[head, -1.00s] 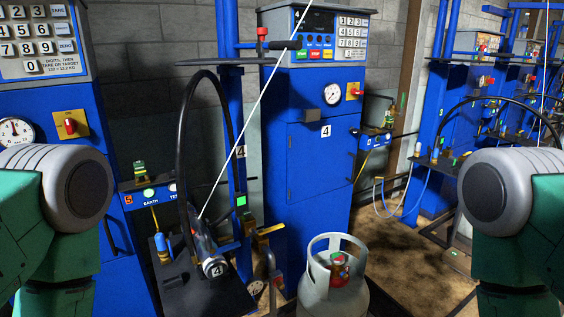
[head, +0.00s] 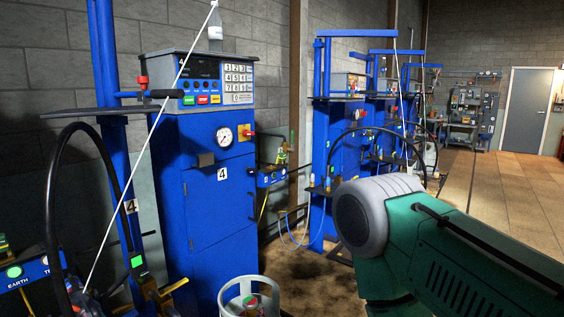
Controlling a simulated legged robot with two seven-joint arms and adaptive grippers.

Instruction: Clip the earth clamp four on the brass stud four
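The station marked 4 is a tall blue cabinet (head: 205,215). A small blue box (head: 270,177) hangs at its right, with a small green and brass piece (head: 282,156) above it and a yellow cable below. This may be earth clamp four, but it is too small to tell. A brass-coloured piece (head: 172,288) sits low left of the cabinet by the blue post; I cannot tell whether it is brass stud four. My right arm enters from the right, its gripper out of view. My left gripper is out of view.
A grey gas cylinder (head: 229,300) stands at the cabinet's foot, cut off by the bottom edge. A black hose (head: 50,195) arches at left. An EARTH box (head: 30,276) is at lower left. More blue stations stand behind. Open floor (head: 500,200) lies at right.

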